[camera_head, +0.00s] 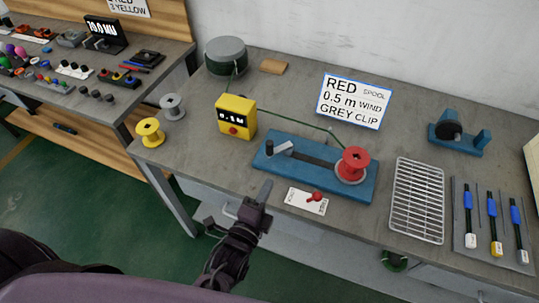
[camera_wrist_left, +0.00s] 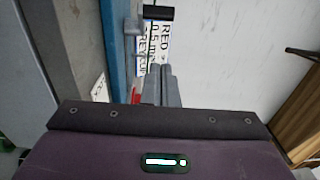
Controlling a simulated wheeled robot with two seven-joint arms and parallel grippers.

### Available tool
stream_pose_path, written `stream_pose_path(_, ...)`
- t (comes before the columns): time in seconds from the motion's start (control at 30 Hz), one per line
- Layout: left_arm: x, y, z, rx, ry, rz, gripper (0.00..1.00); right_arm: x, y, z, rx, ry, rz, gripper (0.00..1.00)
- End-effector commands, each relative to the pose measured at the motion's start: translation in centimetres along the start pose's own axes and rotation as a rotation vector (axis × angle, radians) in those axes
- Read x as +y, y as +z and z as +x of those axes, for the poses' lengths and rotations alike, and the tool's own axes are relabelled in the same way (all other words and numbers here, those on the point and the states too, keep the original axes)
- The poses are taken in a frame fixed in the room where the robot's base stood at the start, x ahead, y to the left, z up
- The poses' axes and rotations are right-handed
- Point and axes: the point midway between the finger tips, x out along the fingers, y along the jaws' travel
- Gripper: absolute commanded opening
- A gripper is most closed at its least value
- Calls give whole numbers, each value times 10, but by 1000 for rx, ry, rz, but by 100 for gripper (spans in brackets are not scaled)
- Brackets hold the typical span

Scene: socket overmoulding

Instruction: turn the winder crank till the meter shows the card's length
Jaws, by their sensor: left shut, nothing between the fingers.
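The blue winder base (camera_head: 322,178) stands mid-table with a red spool (camera_head: 352,168) at its right end. A grey crank arm with a black knob (camera_head: 269,148) sits at its left end; a black knob (camera_wrist_left: 158,12) also shows in the left wrist view. The yellow meter (camera_head: 236,118) appears to read 0.1 m. The card (camera_head: 353,101) reads RED SPOOL, 0.5 m WIND, GREY CLIP. A green wire runs from the meter towards the spool. My left gripper (camera_head: 267,188) is shut and empty, in front of the winder's left end, apart from the crank. My right gripper is out of view.
A label with a red lever (camera_head: 307,201) lies before the winder. Yellow (camera_head: 149,132) and grey (camera_head: 172,107) spools stand at the left edge; a green drum (camera_head: 226,56) is behind.

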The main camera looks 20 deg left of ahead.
Motion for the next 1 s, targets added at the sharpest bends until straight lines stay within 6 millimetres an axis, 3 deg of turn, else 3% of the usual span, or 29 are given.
stream_pose_path(0.2,-3,0,50,-1,-3,-2,0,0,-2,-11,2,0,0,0)
stream_pose_path(0.4,-3,18,73,0,0,1,0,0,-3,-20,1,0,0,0)
stream_pose_path(1.0,0,29,82,3,1,-1,0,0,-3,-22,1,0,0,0)
